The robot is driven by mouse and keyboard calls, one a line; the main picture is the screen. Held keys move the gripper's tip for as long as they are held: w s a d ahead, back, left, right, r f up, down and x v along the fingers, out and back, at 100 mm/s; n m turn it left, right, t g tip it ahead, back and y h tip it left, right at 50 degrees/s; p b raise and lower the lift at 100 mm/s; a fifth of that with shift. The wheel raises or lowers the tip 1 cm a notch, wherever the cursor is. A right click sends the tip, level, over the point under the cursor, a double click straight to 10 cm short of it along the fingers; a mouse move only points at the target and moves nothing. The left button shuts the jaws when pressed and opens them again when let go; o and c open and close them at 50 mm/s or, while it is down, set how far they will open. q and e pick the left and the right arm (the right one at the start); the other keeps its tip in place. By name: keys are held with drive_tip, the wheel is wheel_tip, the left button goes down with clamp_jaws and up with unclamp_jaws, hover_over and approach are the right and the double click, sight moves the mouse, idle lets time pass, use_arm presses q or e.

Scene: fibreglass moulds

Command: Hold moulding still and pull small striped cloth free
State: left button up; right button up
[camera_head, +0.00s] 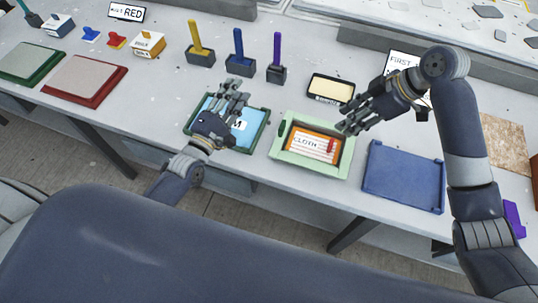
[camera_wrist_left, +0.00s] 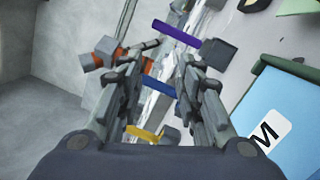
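The pale green moulding (camera_head: 283,153) lies on the table at centre right in the head view, a raised frame around an orange inside. The small striped cloth (camera_head: 316,147), white with red stripes and labelled CLOTH, lies inside it. My right gripper (camera_head: 362,114) is above and beyond the moulding's far right corner, apart from it, with its fingers parted and empty. My left gripper (camera_head: 233,98) is over a blue sheet in a dark green tray, left of the moulding. The left wrist view shows its fingers (camera_wrist_left: 163,70) apart with nothing between them.
The dark green tray (camera_head: 263,133) holds the blue sheet marked M (camera_head: 215,105). A blue tray (camera_head: 405,178) lies right of the moulding. Behind stand a black-framed cream tray (camera_head: 331,89) and yellow, blue and purple handles (camera_head: 277,50) in dark blocks. Red and green trays lie far left.

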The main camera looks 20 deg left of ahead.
sight(280, 131)
use_arm(q)
drive_tip(key=s+d+f+n, duration=0.2)
drive_tip(key=s+d+n, duration=0.1)
drive_tip(key=d+n, duration=0.1)
drive_tip(key=s+d+f+n+y, duration=0.1)
drive_tip(key=s+d+f+n, duration=0.1)
drive_tip(key=s+d+n, duration=0.2)
drive_tip(key=s+d+f+n+g+y, duration=0.1)
drive_tip(key=s+d+f+n, duration=0.2)
drive_tip(key=n, duration=0.4)
drive_tip(key=shift+s+d, duration=0.75)
drive_tip(key=shift+d, duration=0.3)
drive_tip(key=shift+w+n, duration=0.15)
drive_tip(key=shift+n, duration=0.15)
drive_tip(key=w, duration=1)
drive_tip(key=shift+w+d+f, duration=0.1)
drive_tip(key=shift+w+d, duration=0.1)
drive_tip(key=shift+d, duration=0.1)
